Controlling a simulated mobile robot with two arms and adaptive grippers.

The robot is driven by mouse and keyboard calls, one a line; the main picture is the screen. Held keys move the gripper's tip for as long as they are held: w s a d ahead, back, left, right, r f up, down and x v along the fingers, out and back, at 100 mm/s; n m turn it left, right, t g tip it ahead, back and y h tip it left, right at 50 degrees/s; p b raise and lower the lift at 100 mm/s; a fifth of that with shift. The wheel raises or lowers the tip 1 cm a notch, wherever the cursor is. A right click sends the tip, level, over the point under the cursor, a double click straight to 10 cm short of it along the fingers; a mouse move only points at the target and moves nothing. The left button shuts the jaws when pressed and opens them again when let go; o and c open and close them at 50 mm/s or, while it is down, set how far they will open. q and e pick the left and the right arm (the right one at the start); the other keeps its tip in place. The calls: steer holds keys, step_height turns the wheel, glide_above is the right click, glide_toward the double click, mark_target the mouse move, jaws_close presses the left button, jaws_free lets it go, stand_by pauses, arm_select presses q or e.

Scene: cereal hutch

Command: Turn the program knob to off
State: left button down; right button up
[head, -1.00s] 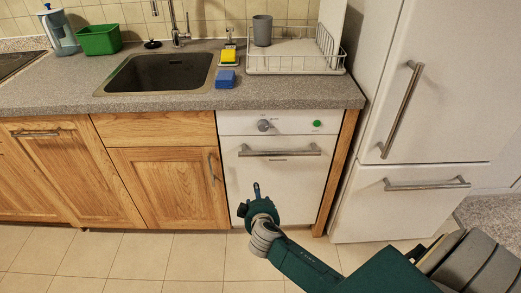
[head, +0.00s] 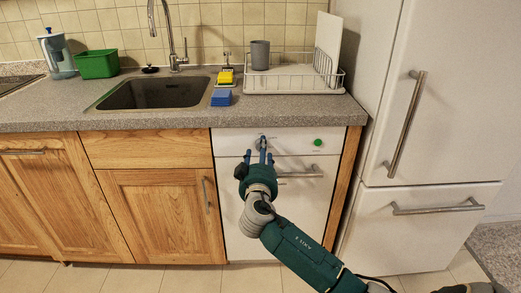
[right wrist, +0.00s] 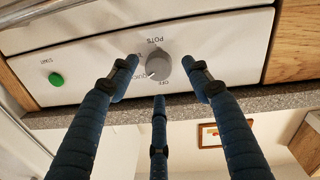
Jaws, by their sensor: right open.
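The program knob (head: 261,143) is a round grey dial on the white panel of the dishwasher (head: 230,142). My right gripper (head: 259,156) is open in front of the knob. Its three blue fingers (right wrist: 160,88) are spread around the knob's outline, with nothing between them. Whether any fingertip touches the panel I cannot tell. My left gripper is not in view.
A green start button (head: 318,142) sits right of the knob. The dishwasher's bar handle (head: 305,172) runs just below. The fridge (head: 430,130) stands at the right.

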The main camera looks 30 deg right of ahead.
steer(key=shift+x, duration=1.2)
steer(key=c, duration=1.1)
steer(key=shift+c, duration=0.3)
steer(key=shift+r, duration=0.1)
